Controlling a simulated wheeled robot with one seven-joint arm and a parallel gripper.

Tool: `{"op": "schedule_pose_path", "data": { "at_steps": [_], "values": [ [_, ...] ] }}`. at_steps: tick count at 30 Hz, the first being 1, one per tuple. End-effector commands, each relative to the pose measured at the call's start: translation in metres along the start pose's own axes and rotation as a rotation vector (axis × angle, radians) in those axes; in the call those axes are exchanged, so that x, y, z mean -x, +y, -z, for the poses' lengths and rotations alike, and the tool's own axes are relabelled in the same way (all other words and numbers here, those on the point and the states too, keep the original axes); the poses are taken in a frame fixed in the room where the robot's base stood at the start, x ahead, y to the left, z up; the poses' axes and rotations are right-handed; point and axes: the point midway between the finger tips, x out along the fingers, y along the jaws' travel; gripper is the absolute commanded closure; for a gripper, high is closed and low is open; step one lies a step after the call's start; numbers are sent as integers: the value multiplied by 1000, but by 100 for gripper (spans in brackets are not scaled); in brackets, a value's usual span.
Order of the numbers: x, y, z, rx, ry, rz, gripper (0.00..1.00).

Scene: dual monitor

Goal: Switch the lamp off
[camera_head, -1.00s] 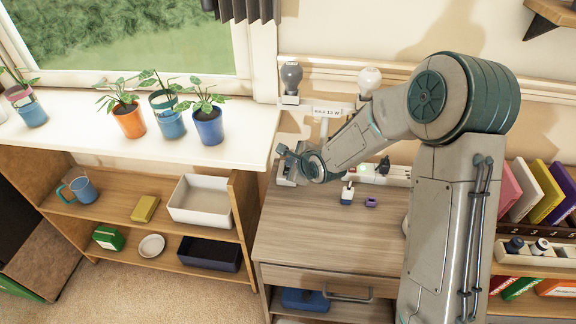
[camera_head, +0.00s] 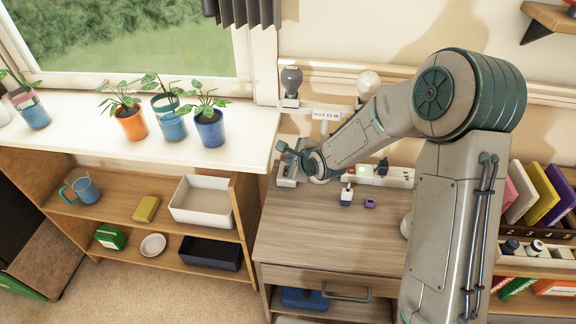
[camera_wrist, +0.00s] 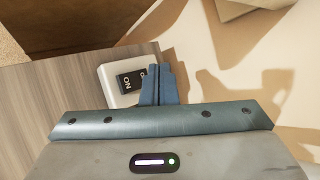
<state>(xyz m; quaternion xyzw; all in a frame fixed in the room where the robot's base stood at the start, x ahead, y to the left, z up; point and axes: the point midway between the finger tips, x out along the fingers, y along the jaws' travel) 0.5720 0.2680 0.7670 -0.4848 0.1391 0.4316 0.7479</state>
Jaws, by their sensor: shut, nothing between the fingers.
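A white switch box (camera_wrist: 112,90) with a black rocker (camera_wrist: 131,79) shows in the wrist view. The rocker has white lettering that reads ON at one end; the other end is partly behind my fingers. The box also shows in the head view (camera_head: 286,181), at the back left of the desk. My gripper (camera_wrist: 164,82) is shut and empty, with its fingertips beside the rocker; I cannot tell whether they touch it. It also shows in the head view (camera_head: 283,150). A dark grey bulb (camera_head: 291,80) and a pale bulb (camera_head: 367,82), partly behind my arm, stand by the wall.
A power strip (camera_head: 398,176) with a black plug lies at the back of the desk (camera_head: 310,230). A small white-and-blue item (camera_head: 346,196) and a purple one (camera_head: 370,202) lie in front. Potted plants stand on the left sill. The desk's front left is clear.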

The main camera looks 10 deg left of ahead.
Motion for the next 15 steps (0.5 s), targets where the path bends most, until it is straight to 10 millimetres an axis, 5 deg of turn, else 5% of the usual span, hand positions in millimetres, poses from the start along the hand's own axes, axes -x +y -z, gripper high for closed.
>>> {"op": "schedule_pose_path", "data": {
  "at_steps": [15],
  "values": [
    [32, -24, -23, 0, 1, 1, 100]
  ]
}}
